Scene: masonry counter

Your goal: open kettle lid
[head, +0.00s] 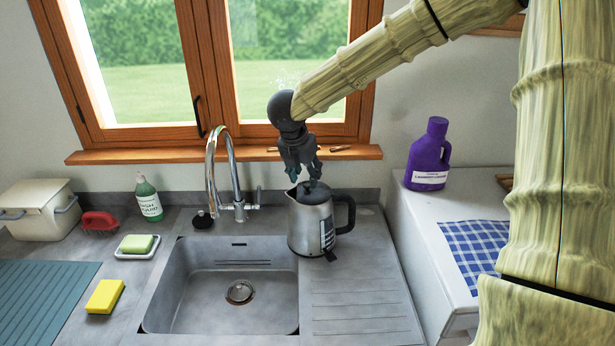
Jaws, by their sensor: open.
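A steel kettle (311,226) with a black handle on its right side stands upright on the drainboard, right of the sink basin. Its dark lid (313,190) is on top and looks closed. My gripper (306,177) points down from above, directly over the lid, with its fingers apart. The fingertips are very close to the lid's top; I cannot tell whether they touch it. The fingers partly hide the lid's knob.
The faucet (214,175) stands left of the kettle, behind the sink basin (225,300). A purple detergent bottle (429,155) stands on the white surface at right. A green soap bottle (149,198) and yellow sponge (105,296) are at left. The front drainboard (360,308) is clear.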

